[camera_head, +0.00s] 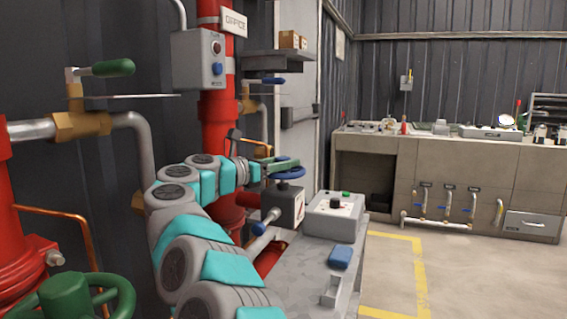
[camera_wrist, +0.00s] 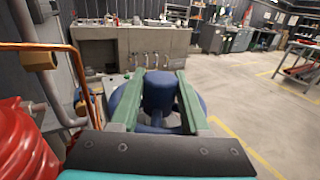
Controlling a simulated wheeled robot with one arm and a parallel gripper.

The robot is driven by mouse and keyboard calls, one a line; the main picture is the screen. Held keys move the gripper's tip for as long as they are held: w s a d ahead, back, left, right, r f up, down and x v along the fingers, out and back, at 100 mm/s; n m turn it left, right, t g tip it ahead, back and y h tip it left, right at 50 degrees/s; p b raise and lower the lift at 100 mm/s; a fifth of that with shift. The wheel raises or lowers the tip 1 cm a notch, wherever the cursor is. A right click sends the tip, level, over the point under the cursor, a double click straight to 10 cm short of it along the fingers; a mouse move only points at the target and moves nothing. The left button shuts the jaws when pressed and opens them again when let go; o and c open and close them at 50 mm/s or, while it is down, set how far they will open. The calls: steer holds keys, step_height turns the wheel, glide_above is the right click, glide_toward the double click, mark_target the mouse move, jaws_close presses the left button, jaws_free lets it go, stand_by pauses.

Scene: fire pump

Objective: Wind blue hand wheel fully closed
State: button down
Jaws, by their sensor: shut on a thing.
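The blue hand wheel (camera_head: 291,173) is in the middle of the head view, above a dark box-like body (camera_head: 287,203) beside the red pipework. In the wrist view the blue wheel (camera_wrist: 158,92) shows its thick hub between my two green fingers, with parts of its rim outside them. My gripper (camera_head: 284,162) reaches the wheel from the left at the end of my teal and grey arm. In the wrist view my gripper (camera_wrist: 160,74) is shut on the wheel, one finger on each side of the hub. The fingers hide part of the rim.
A grey bench (camera_head: 318,255) with a control box (camera_head: 335,217) stands just right of the wheel. A red vertical pipe (camera_head: 217,120) rises behind my arm. A green hand wheel (camera_head: 75,297) is at lower left. Open floor (camera_head: 470,270) lies to the right.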

mark_target(283, 157)
steer(key=shift+c, duration=1.9)
jaws_free()
steer(key=shift+r, duration=0.1)
steer(key=shift+r, duration=1.6)
steer(key=shift+s+d+b, duration=0.2)
steer(key=shift+s+b, duration=0.4)
steer(key=shift+s, duration=0.35)
steer(key=shift+s+d+b, duration=0.15)
steer(key=shift+s+b, duration=0.45)
steer(key=shift+s, duration=0.35)
steer(key=s+d+r+b, duration=0.1)
steer(key=s+d+b, duration=0.1)
steer(key=s, duration=1)
steer(key=shift+d+r+b, duration=0.2)
steer(key=shift+r+b, duration=0.1)
steer(key=shift+b, duration=0.25)
steer(key=shift+w, duration=0.1)
